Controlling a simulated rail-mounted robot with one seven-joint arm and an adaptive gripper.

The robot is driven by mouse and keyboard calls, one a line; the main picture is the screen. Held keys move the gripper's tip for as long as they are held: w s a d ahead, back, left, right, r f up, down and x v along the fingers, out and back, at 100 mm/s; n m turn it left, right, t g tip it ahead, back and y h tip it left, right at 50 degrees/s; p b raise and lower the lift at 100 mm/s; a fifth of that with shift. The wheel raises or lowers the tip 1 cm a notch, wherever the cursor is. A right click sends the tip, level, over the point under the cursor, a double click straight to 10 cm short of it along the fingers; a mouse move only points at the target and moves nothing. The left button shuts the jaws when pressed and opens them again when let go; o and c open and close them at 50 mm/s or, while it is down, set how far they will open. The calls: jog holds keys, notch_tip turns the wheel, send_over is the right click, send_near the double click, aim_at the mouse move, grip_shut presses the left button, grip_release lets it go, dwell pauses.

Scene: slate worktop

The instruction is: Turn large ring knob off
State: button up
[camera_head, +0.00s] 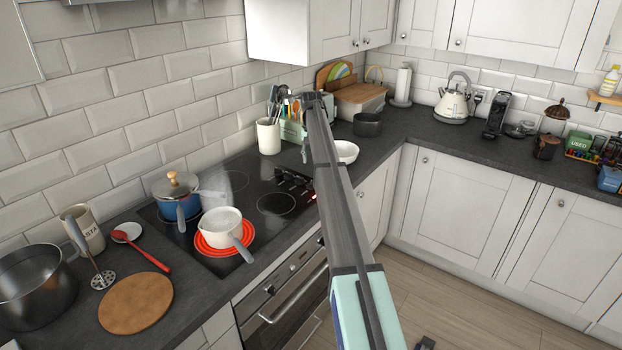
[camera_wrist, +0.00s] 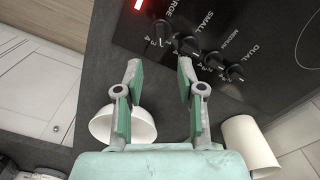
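The large ring knob (camera_wrist: 162,28) is the leftmost black knob on the hob panel in the wrist view, beside the printed word LARGE. A red light (camera_wrist: 138,4) glows beyond it. My gripper (camera_wrist: 159,65) is open and empty, its two fingers apart just short of the knob, not visibly touching it. The knob row (camera_head: 291,179) is small and partly behind my arm in the head view. A ring (camera_head: 202,241) glows red under a white saucepan (camera_head: 222,222). My gripper is mostly hidden behind my arm there.
The SMALL (camera_wrist: 187,44), MEDIUM (camera_wrist: 212,60) and DUAL (camera_wrist: 235,72) knobs sit close by in the row. A white bowl (camera_wrist: 120,126) and a white utensil pot (camera_wrist: 250,145) stand near the fingers. A blue pot (camera_head: 178,204) stands on the hob.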

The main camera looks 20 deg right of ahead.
aim_at(311, 182)
notch_tip(311, 182, down, 10)
jog(key=p, duration=0.2)
jog(key=shift+f+p, duration=0.25)
jog(key=shift+p, duration=0.15)
grip_shut()
